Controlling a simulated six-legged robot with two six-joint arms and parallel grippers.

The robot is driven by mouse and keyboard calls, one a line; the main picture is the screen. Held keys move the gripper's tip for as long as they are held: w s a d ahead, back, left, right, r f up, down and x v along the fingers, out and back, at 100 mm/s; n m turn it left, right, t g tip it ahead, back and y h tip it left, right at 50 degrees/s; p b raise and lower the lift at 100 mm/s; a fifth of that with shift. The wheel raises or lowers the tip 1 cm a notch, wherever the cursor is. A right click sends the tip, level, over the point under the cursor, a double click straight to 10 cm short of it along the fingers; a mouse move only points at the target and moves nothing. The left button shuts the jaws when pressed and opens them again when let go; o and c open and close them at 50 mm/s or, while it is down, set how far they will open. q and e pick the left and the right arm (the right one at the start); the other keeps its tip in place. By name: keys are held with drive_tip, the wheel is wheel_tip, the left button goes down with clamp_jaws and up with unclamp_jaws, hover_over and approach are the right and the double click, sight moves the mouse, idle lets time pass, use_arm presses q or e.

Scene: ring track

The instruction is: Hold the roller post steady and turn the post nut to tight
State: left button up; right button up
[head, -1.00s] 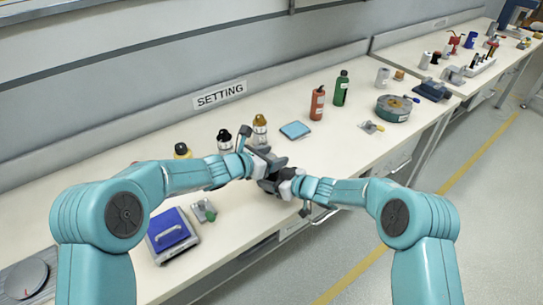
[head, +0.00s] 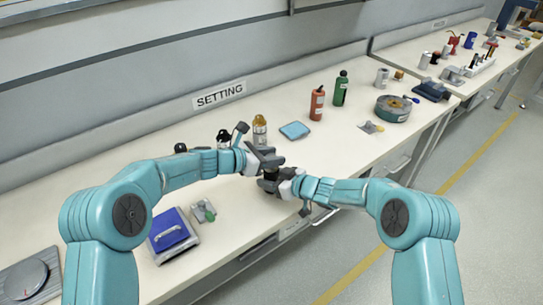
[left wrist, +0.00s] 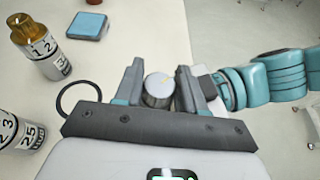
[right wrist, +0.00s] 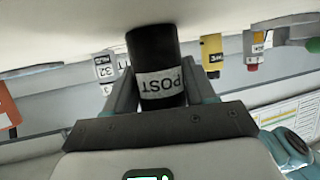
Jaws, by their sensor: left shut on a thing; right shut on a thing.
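The roller post (right wrist: 155,62) is a black cylinder with a white POST label, upside down in the right wrist view. My right gripper (head: 268,184) is shut on the post, one finger on each side. The post nut (left wrist: 159,89) is a round pale metal knob with a thin mark on its top, seen in the left wrist view. My left gripper (head: 270,160) is shut on the nut, above my right gripper. The nut is hidden by my left gripper in the head view.
A bottle with an amber cap (left wrist: 45,52) and a blue pad (left wrist: 87,26) are beside my left gripper. Red (head: 317,104) and green bottles (head: 341,89) stand farther back. The bench front edge is close to the post.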

use_arm(q)
drive_tip(key=shift+w+m+g+h, duration=0.1)
drive_tip(key=shift+m+g+h, duration=0.4)
drive_tip(key=shift+m+g, duration=0.7)
drive_tip(key=shift+w+m+g+h, duration=0.1)
drive_tip(key=shift+m+g+h, duration=0.4)
drive_tip(key=shift+m+g, duration=0.7)
drive_tip(key=shift+s+g, duration=0.2)
drive_tip(key=shift+g, duration=0.3)
drive_tip(key=o, duration=1)
drive_tip(key=shift+t, duration=0.3)
